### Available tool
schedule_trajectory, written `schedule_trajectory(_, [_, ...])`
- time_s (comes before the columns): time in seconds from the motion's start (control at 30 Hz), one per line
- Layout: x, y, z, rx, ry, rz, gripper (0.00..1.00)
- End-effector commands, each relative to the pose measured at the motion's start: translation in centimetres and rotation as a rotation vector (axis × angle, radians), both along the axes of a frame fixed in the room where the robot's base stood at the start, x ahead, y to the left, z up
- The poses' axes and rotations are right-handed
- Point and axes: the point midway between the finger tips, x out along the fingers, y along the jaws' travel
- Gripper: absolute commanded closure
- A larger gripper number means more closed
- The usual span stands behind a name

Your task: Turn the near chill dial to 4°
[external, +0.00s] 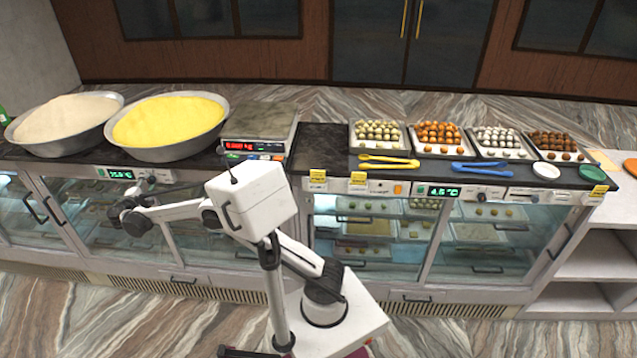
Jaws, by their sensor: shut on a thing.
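A control panel with a small green-lit display (121,174) sits on the front edge of the left glass case. The display's digits are too small to read surely. My gripper (149,183) is at the right end of this panel, shut on the chill dial there. The fingers and wrist hide most of that dial, so its pointer cannot be read. A second panel on the right case has a display (438,191) reading about 4.6°C. Its dark dial (481,197) is well away from my gripper.
Two metal basins, one of pale meal (66,121) and one of yellow meal (168,122), stand above the left case. A scale (260,130) is beside them. Sweet trays (378,135) and tongs (388,160) fill the right counter. Floor in front is clear.

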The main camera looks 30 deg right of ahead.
Motion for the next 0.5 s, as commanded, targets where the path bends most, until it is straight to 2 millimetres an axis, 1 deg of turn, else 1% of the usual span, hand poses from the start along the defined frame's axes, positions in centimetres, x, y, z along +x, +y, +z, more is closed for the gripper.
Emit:
schedule_trajectory(0.2, [-0.02,0.01,0.01,0.038,-0.026,0.000,0.97])
schedule_trajectory(0.5, [-0.02,0.01,0.02,0.046,-0.030,0.000,0.97])
